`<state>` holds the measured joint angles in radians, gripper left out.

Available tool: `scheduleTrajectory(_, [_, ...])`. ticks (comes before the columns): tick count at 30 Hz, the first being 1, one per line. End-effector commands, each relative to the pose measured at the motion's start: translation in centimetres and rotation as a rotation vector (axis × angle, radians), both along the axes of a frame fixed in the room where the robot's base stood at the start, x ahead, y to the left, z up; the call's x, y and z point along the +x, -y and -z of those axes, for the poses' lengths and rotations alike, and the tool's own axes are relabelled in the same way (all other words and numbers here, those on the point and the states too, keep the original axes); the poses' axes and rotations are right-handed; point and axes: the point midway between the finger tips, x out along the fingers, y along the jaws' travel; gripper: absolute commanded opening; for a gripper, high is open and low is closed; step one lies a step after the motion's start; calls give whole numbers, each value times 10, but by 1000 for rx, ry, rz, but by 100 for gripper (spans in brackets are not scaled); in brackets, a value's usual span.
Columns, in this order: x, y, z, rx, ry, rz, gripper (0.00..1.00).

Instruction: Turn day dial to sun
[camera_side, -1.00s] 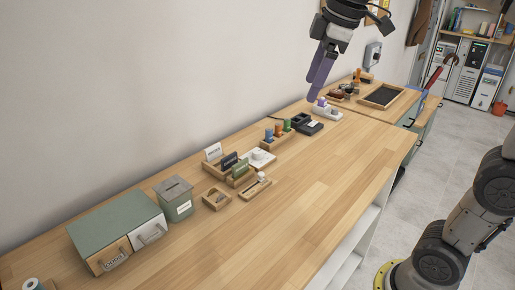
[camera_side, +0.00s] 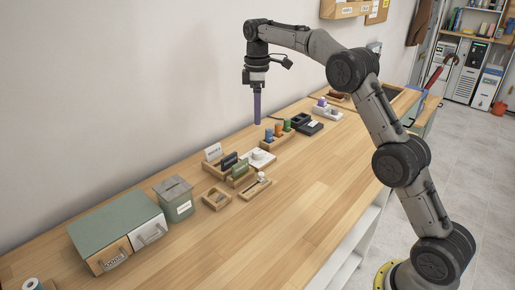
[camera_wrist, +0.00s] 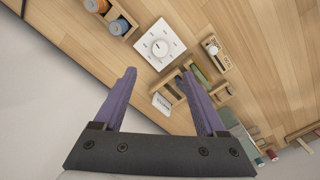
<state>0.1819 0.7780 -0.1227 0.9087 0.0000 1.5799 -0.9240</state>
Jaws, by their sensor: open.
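The day dial is a white square plate (camera_side: 261,158) with a round knob, lying flat on the wooden counter behind the card holder. In the wrist view the dial (camera_wrist: 160,45) shows a round knob with small marks around it; the lettering is too small to read. My gripper (camera_side: 257,122) points down above the counter, behind the dial and apart from it. In the wrist view my gripper (camera_wrist: 160,73) has its two purple fingers spread with nothing between them, and the dial lies beyond the fingertips.
A wooden rack with coloured spools (camera_side: 278,132) stands just right of the dial. A card holder (camera_side: 238,172) and a small tray with a pale knob (camera_side: 256,186) are close by. A green canister (camera_side: 177,200) and a drawer box (camera_side: 117,230) stand left. The front counter is clear.

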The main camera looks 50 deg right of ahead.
Motion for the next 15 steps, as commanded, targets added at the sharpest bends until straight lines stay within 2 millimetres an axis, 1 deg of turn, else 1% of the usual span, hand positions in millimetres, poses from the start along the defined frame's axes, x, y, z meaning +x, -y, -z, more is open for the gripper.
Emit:
scheduleTrajectory(5, [-2, 0, 26, 1, -4, 0, 73])
scheduleTrajectory(15, [-1, -1, 92, 0, -1, 0, 73])
